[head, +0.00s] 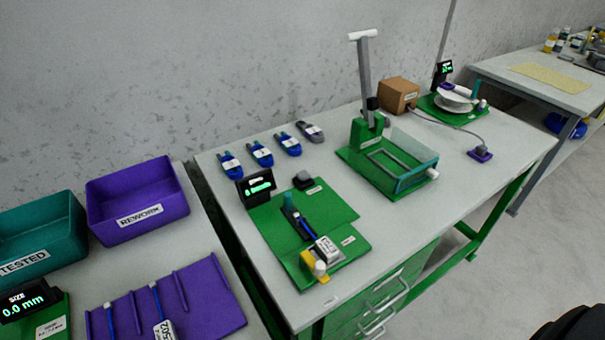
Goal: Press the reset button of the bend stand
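No label I can read names the bend stand. A green stand (455,112) at the table's far right end carries a white round disc (453,97), a small dark display (442,72) with green digits and a small post with a pale top (481,106). A small purple box with a dark knob (480,154) lies in front of it, with a dark cord running back from it. A green base with a display (257,188) holds a blue cable piece (303,222) and a yellow block with a white knob (314,266). Neither gripper shows.
A green press with a tall lever (365,80) and clear guard (415,168) stands mid-table. Several blue-and-grey tools (260,154) lie behind. Left are a purple REWORK bin (138,200), a teal TESTED bin (40,228) and a purple rack (205,290). Bare tabletop lies around the purple box.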

